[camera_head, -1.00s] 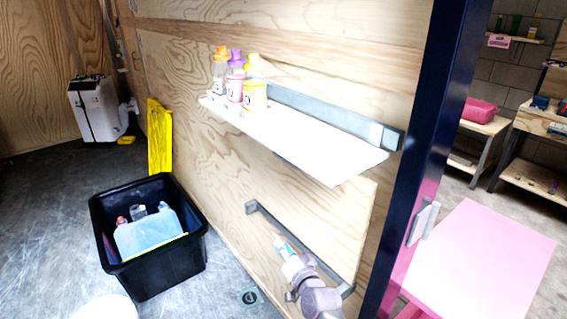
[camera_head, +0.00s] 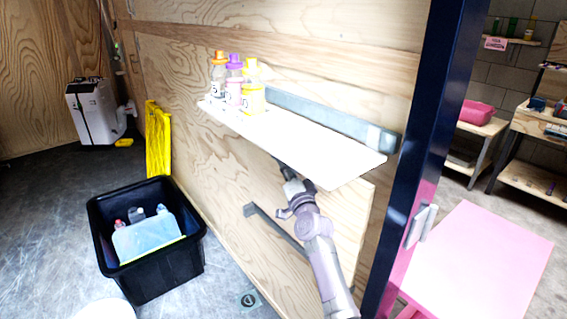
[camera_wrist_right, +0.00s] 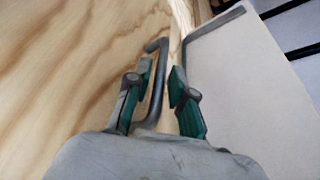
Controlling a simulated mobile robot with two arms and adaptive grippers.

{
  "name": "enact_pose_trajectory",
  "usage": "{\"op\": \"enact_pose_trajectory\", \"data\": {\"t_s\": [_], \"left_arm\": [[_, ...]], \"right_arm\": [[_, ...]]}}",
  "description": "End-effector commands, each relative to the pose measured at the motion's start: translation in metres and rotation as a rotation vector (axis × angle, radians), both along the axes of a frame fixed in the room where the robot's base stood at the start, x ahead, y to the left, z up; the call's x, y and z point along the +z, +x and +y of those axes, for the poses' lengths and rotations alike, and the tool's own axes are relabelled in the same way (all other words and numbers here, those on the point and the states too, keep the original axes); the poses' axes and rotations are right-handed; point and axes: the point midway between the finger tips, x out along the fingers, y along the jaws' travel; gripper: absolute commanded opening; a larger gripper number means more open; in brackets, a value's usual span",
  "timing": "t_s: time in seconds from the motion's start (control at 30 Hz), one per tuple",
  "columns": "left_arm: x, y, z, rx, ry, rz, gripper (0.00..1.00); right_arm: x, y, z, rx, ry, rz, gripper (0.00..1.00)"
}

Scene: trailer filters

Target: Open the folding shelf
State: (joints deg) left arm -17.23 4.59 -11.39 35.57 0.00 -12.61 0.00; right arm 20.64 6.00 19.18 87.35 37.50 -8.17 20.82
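A white shelf (camera_head: 310,145) stands out from the wooden wall, roughly level, with a grey rail (camera_head: 340,121) along its wall side. Below it, a second grey rail (camera_head: 277,230) with a bent end runs along the wall, partly hidden by my right arm. My right gripper (camera_head: 289,177) is just under the white shelf. In the right wrist view, its green-padded fingers (camera_wrist_right: 160,92) are apart, with a grey bent rod (camera_wrist_right: 156,85) between them, nearer the left finger. A pale panel (camera_wrist_right: 240,90) fills the right side there. My left gripper is not in view.
Several bottles (camera_head: 238,85) stand at the shelf's far end. A black bin (camera_head: 150,270) with containers and a yellow folded sign (camera_head: 158,140) are on the floor at left. A dark blue post (camera_head: 425,150) and a pink table (camera_head: 485,260) are at right.

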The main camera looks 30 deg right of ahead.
Motion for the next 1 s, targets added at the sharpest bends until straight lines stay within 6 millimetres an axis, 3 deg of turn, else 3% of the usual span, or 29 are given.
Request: {"op": "enact_pose_trajectory", "data": {"t_s": [0.2,0.53,0.67,1.0], "left_arm": [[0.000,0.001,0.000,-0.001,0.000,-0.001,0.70],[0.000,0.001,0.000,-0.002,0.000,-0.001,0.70],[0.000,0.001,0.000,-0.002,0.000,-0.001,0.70],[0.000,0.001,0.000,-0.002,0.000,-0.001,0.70]], "right_arm": [[0.004,0.020,-0.005,0.001,0.000,0.001,0.23],[0.004,0.023,-0.006,0.001,0.000,0.001,0.23],[0.004,0.023,-0.006,0.001,0.000,0.001,0.01],[0.004,0.023,-0.006,0.001,0.000,0.002,0.00]]}}
